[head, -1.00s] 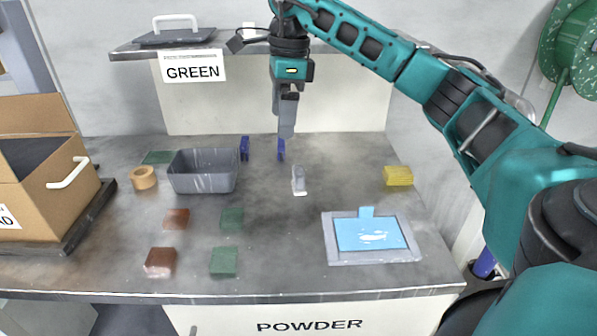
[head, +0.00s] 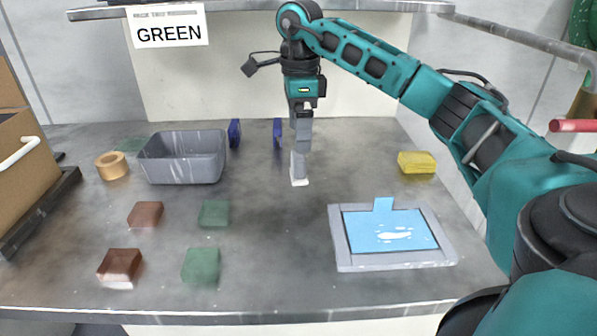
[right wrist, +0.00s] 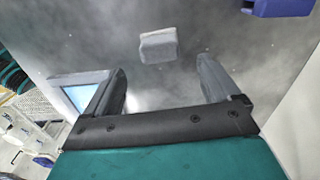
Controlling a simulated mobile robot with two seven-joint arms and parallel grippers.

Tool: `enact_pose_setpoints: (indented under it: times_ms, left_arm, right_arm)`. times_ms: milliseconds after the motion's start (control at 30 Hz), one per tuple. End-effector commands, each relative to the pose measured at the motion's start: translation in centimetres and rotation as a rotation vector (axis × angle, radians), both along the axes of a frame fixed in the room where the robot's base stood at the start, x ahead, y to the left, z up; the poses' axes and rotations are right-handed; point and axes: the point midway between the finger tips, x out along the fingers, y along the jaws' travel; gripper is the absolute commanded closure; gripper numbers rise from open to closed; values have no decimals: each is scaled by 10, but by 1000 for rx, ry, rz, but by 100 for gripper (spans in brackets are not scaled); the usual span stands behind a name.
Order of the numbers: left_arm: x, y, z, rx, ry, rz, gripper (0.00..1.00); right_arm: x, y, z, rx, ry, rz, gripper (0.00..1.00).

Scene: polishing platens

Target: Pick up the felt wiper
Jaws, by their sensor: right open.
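The felt wiper (head: 299,172) is a small grey upright handle with a white foot, standing near the middle of the metal bench. My right gripper (head: 301,148) points down right above it and overlaps its top in the head view, so contact there is unclear. In the right wrist view the wiper (right wrist: 158,46) is a grey block seen from above. It lies beyond the tips of the open right gripper (right wrist: 166,78), between them sideways, with clear gaps at both sides. My left gripper is not in view.
Two blue upright pieces (head: 277,133) stand behind the wiper. A grey bin (head: 148,172), a tape roll (head: 112,166) and several red and green blocks (head: 214,214) lie left. A grey tray with a blue sheet (head: 345,262) and a yellow sponge (head: 416,162) are right. A shelf (head: 380,6) is above.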

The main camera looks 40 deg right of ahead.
Motion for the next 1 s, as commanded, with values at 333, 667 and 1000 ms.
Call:
enact_pose_setpoints:
  times_ms: [333,667,1000]
  left_arm:
    - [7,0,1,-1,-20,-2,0]
    - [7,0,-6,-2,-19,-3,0]
    - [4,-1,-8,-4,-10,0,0]
  right_arm:
    - [0,1,-30,0,3,0,11]
    - [0,2,-63,1,-1,1,11]
    - [0,2,-62,1,-1,1,31]
